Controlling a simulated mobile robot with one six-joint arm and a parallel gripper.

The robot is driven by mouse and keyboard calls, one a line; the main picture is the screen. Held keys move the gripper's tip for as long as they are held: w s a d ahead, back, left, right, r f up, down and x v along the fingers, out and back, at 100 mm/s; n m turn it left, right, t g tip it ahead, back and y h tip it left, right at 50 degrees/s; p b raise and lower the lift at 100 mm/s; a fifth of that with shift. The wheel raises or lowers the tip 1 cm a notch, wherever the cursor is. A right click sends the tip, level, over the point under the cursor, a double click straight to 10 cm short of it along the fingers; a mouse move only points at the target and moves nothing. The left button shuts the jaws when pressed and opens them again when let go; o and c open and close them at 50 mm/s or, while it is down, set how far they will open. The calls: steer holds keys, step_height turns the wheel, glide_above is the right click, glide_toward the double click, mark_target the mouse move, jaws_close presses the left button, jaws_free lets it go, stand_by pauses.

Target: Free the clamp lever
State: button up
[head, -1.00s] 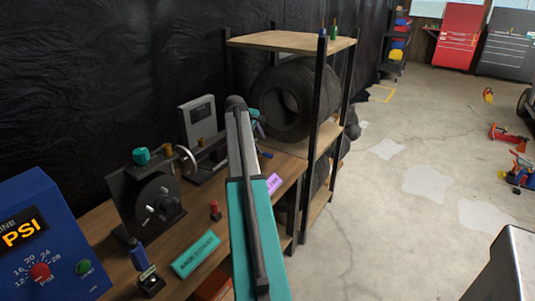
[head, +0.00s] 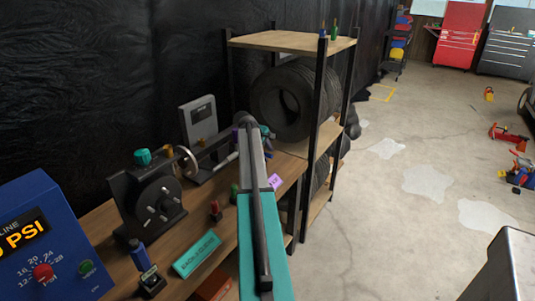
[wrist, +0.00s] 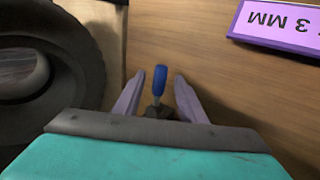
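A small lever with a blue handle (wrist: 160,82) on a dark base stands up from the wooden bench in the wrist view. I take it for the clamp lever, but cannot be sure. My gripper (wrist: 160,75) is open, with one purple-grey finger on each side of the handle. A gap shows on both sides, so the fingers do not appear to press on it.
A tyre (head: 285,105) on the shelf is close beside my gripper; its dark rim also shows in the wrist view (wrist: 85,75). A purple "3 MM" label (wrist: 280,22) lies near. A spindle machine (head: 150,195) and blue PSI box (head: 45,225) stand at left.

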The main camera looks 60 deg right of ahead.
steer(key=shift+c, duration=0.3)
jaws_close()
steer(key=shift+w, duration=0.1)
